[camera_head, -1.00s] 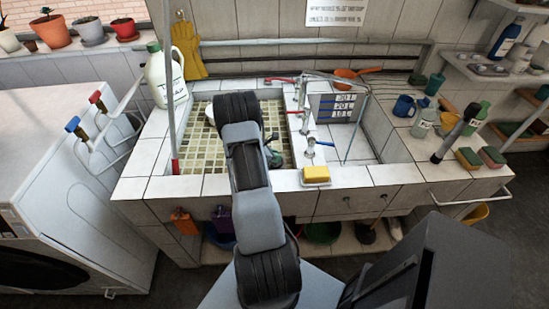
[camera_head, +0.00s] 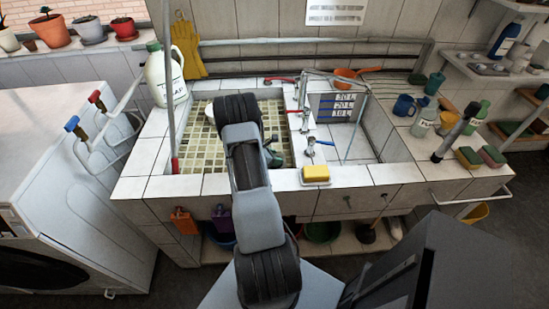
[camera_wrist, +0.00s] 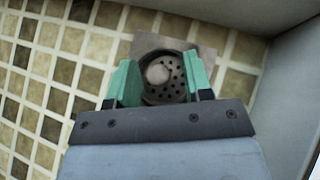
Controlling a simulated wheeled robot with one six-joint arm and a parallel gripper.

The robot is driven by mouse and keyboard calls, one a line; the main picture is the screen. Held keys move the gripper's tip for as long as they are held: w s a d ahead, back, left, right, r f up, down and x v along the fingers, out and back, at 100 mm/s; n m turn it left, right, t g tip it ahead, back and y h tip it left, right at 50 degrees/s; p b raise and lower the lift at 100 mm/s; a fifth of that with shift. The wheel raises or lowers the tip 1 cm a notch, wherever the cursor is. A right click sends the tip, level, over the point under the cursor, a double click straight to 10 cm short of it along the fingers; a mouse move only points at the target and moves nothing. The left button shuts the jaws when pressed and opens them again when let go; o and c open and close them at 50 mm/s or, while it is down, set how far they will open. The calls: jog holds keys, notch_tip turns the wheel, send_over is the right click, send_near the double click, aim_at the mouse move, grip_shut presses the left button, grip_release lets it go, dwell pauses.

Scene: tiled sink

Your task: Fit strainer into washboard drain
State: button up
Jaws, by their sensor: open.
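The strainer (camera_wrist: 171,78), a grey round disc with dark holes and a paler round middle, shows in the wrist view. It lies within a dark round rim, the drain (camera_wrist: 146,92), set in a plain beige square (camera_wrist: 204,56) of the tiled basin floor. I cannot tell whether it sits fully level in the drain. My gripper (camera_wrist: 161,80) is open, with one green finger on each side of the strainer. Whether the fingers touch it is not clear. In the head view my gripper (camera_head: 274,158) is low in the left basin, and my arm hides the drain.
The left basin's pale walls stand close to my gripper's right in the wrist view. A yellow sponge (camera_head: 316,173) lies on the front rim. A white jug (camera_head: 166,75) stands at the back left.

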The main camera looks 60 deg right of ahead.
jog(key=shift+r, duration=0.1)
jog(key=shift+r+p, duration=0.2)
jog(key=shift+p, duration=0.1)
jog(key=w+a+r+m+t+y+b, duration=0.1)
jog(key=w+a+r+m, duration=0.15)
jog(key=a+r, duration=0.5)
jog(key=w+a+r+m+t, duration=0.1)
jog(key=w+a+r, duration=0.3)
jog(key=a+r, duration=0.35)
jog(key=s+a+r+m+t+y, duration=0.2)
jog(key=a+r, duration=0.1)
jog(key=a, duration=0.6)
jog(key=s+a+r+m+t+y, duration=0.2)
jog(key=s+a+r+m+y, duration=0.1)
jog(key=a, duration=0.7)
jog(key=s+a+r+m+t+y, duration=0.2)
jog(key=a+r, duration=0.3)
jog(key=a, duration=0.4)
jog(key=shift+s+a+m+t+y, duration=0.15)
jog(key=shift+a+m+t+y, duration=0.15)
jog(key=shift+m+t+y, duration=0.3)
jog(key=shift+d+r, duration=0.1)
